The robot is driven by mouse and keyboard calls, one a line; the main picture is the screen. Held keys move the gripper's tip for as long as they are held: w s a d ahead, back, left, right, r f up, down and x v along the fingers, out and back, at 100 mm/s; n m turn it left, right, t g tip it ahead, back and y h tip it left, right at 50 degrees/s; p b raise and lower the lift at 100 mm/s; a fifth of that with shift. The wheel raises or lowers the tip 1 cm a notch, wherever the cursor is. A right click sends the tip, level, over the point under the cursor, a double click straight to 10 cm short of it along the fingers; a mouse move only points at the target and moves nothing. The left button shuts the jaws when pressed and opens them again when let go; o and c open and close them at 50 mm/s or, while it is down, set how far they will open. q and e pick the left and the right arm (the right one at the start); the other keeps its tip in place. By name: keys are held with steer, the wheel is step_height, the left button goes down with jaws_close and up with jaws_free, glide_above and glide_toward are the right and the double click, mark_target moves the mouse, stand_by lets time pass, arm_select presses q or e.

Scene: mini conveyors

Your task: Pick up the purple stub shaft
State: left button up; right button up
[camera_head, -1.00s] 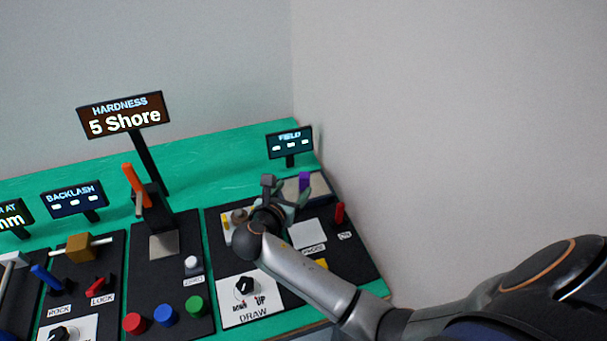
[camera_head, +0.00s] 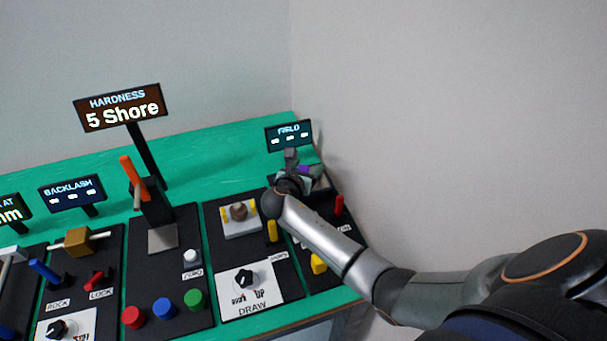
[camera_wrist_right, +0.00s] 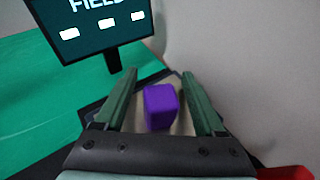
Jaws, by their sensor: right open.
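The purple stub shaft (camera_wrist_right: 161,107) shows in the right wrist view as a short purple block with rounded edges. It is between the two open fingers of my right gripper (camera_wrist_right: 160,100), with a gap visible on the right side. In the head view my right gripper (camera_head: 298,178) is over the pad in front of the FIELD display, and only a bit of the purple shaft (camera_head: 307,170) shows behind it. My left gripper is not in view.
The FIELD display (camera_head: 289,136) stands just behind the right gripper. A red lever (camera_head: 339,205) is to its right. A plate with a brown knob (camera_head: 239,211) and a yellow piece (camera_head: 272,231) lie to its left.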

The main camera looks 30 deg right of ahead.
jaws_close()
stand_by(0.5)
